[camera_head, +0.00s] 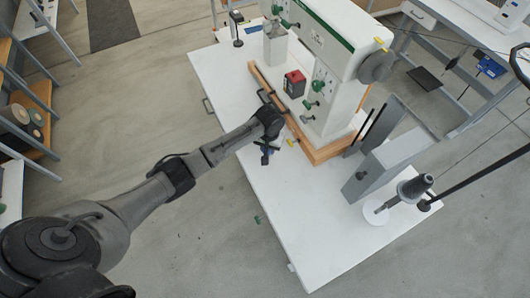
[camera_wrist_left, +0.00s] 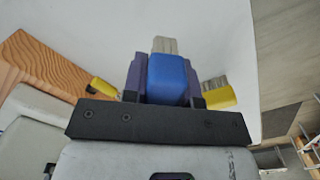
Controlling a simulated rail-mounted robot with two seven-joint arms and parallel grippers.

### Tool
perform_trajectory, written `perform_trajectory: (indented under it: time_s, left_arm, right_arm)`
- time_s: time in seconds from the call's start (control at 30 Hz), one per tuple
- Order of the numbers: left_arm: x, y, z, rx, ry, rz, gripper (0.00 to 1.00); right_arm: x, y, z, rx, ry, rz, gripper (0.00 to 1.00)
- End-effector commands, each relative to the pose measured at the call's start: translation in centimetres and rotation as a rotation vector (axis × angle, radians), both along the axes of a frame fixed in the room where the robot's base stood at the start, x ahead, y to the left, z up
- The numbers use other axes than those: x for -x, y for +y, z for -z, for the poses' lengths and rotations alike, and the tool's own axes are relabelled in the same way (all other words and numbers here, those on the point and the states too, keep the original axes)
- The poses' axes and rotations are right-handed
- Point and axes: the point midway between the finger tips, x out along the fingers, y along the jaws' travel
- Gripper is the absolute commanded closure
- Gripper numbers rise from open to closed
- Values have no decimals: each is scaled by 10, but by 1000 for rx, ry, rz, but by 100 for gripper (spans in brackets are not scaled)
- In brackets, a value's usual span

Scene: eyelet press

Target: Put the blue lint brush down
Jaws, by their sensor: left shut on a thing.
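The blue lint brush (camera_wrist_left: 168,78) is held between the two fingers of my left gripper (camera_wrist_left: 164,88), with its pale bristle end pointing away from the wrist. Whether the brush touches the tabletop is unclear. My right gripper is not in view.
A yellow-handled brush (camera_wrist_left: 219,92) lies right of the gripper in the wrist view. Another yellow thing (camera_wrist_left: 102,88) is at left, near the wooden base (camera_wrist_left: 42,65). The press (camera_head: 335,85) stands behind. The front of the white table (camera_head: 320,220) is mostly clear.

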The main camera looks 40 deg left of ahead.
Motion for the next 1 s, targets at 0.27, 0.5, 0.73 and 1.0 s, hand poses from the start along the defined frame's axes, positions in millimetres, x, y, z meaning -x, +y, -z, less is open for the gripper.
perform_trajectory:
  time_s: [0.27,0.5,0.73,1.0]
  left_arm:
    - [-1,17,10,1,-1,0,100]
    - [-1,16,30,0,1,-1,100]
    - [-1,16,50,0,-2,0,100]
    - [-1,16,51,1,-1,0,100]
  right_arm:
    - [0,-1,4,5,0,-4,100]
    - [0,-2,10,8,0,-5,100]
    - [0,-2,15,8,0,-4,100]
    - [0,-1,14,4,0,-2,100]
